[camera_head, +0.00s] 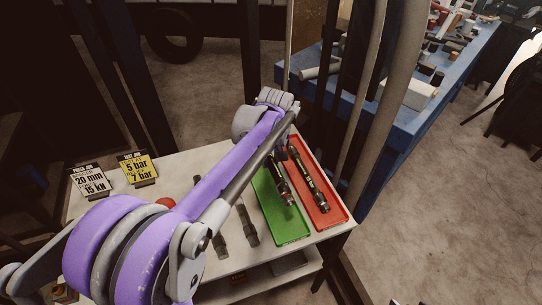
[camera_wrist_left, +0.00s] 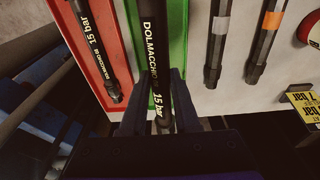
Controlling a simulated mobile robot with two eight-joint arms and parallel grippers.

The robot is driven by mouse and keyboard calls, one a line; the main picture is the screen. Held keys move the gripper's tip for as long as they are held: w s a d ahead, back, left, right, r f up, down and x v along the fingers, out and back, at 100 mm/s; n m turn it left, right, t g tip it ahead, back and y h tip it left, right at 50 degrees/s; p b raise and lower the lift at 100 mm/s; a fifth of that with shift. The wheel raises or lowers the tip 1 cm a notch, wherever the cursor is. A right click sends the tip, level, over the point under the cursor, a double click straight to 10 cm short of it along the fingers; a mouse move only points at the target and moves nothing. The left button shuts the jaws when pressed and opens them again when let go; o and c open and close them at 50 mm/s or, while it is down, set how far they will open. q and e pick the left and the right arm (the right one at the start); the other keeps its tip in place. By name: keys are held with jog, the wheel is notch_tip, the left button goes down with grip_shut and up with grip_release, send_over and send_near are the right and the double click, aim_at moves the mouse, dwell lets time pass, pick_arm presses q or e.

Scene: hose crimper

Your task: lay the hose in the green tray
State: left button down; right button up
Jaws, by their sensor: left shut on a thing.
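My left gripper (camera_wrist_left: 155,108) is shut on a black hose (camera_wrist_left: 154,45) marked DOLMACCHIO 15 bar. In the wrist view the hose runs between the fingers and lies over the left part of the green tray (camera_wrist_left: 176,30). It looks nearer the camera than the other hoses; I cannot tell whether it touches the tray floor. In the head view my left gripper (camera_head: 282,137) is at the far end of the green tray (camera_head: 288,230), partly hidden by its own arm. The hose's near end (camera_head: 286,193) shows over the tray. My right gripper is not in view.
A red tray (camera_head: 336,214) beside the green one holds another hose (camera_head: 314,184). Dark hoses with grey (camera_wrist_left: 216,47) and orange (camera_wrist_left: 268,30) bands lie on the white tabletop (camera_wrist_left: 240,92). Two sign cards stand at the table's left. A blue bench (camera_head: 402,130) stands beyond.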

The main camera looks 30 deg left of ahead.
pick_arm(q)
jog(key=b, duration=0.4)
send_over(270, 187)
jog(key=f, duration=0.7)
jog(key=shift+s+d, duration=0.3)
jog(key=shift+f+b, duration=1.2)
jog(key=shift+f, duration=1)
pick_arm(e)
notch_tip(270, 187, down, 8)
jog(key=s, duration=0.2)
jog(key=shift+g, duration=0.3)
pick_arm(q)
jog(key=c, duration=0.6)
grip_release()
jog(key=shift+o, duration=0.2)
jog(key=r, duration=0.7)
jog(key=s+d+r+p, duration=0.1)
jog(key=r, duration=0.2)
jog(key=shift+d+r, duration=0.1)
jog(key=shift+r, duration=0.3)
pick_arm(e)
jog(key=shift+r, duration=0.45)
